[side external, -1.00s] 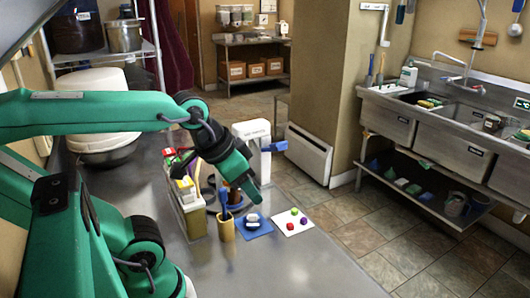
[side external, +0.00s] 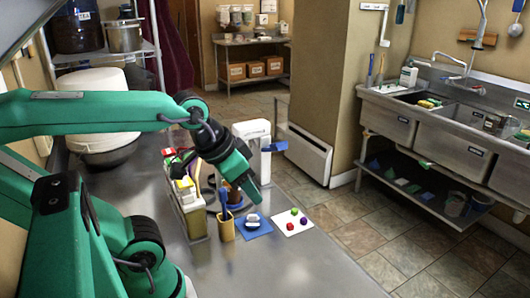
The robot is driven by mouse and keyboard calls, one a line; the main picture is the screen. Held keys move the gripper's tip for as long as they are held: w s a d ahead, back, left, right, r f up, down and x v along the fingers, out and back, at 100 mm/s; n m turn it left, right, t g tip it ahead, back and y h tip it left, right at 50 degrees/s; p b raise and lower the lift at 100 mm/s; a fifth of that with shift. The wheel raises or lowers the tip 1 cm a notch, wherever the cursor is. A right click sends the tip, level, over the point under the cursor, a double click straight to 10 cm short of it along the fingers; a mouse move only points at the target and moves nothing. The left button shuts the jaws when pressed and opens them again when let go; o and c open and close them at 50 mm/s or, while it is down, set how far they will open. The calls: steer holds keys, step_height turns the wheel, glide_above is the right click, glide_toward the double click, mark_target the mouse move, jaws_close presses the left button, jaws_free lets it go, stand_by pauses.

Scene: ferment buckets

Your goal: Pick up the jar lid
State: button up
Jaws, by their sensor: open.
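My gripper (side external: 254,196) hangs at the end of my green arm, pointing down over the metal table. It is open, and I see nothing held in it. Below its tip lies a blue mat (side external: 262,232) with small white and dark items (side external: 253,221) on it. They are too small to tell whether one is the jar lid. The gripper tip appears above the mat; the exact gap cannot be told from this side. No other jar lid can be made out.
A tan cup (side external: 226,231) with pens and a caddy (side external: 194,219) of bottles stand at the left. A white device (side external: 252,140) stands behind. The table front (side external: 290,270) is clear.

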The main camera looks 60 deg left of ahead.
steer(key=o, duration=0.7)
steer(key=shift+o, duration=0.2)
steer(key=shift+w, duration=0.1)
steer(key=w+a+f+n+g, duration=0.2)
steer(key=a+f+n, duration=0.3)
steer(key=n, duration=0.5)
steer(key=w+a+f+n+g, duration=0.1)
steer(key=w+a+f+n, duration=0.3)
steer(key=n, duration=0.6)
steer(key=w+a+f+n+g, duration=0.2)
steer(key=w+a+f+n, duration=0.1)
steer(key=a+f+n, duration=0.4)
steer(key=shift+a+n+g, duration=0.25)
steer(key=shift+n+g, duration=0.05)
steer(key=shift+n, duration=1.3)
steer(key=shift+f, duration=0.1)
